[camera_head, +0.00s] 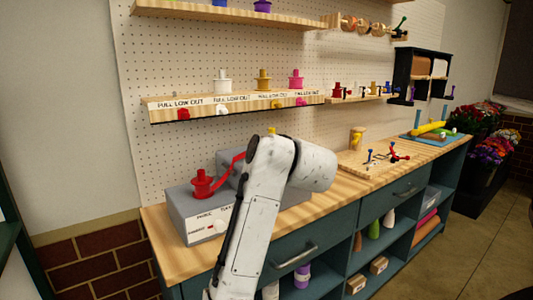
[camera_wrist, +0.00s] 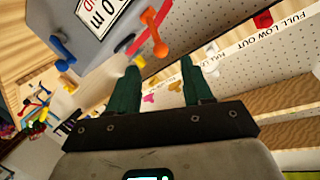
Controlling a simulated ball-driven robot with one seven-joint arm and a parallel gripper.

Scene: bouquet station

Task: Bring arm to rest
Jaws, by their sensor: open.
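My white arm rises across the middle of the head view, bent over the wooden bench top (camera_head: 180,262). Its gripper end is hidden there behind my own arm. In the wrist view my gripper (camera_wrist: 159,66) has its two dark green fingers apart, with nothing held between them. An orange knobbed piece (camera_wrist: 153,35) shows just beyond the fingertips, beside a red strip. I cannot tell how far it is from the fingers.
A grey box (camera_head: 205,228) with a red spool (camera_head: 203,184) stands on the bench close to my arm. A labelled shelf (camera_head: 236,104) with spools hangs on the pegboard behind. A wooden board (camera_head: 355,162) with small coloured pieces lies to the right. Floor at far right is open.

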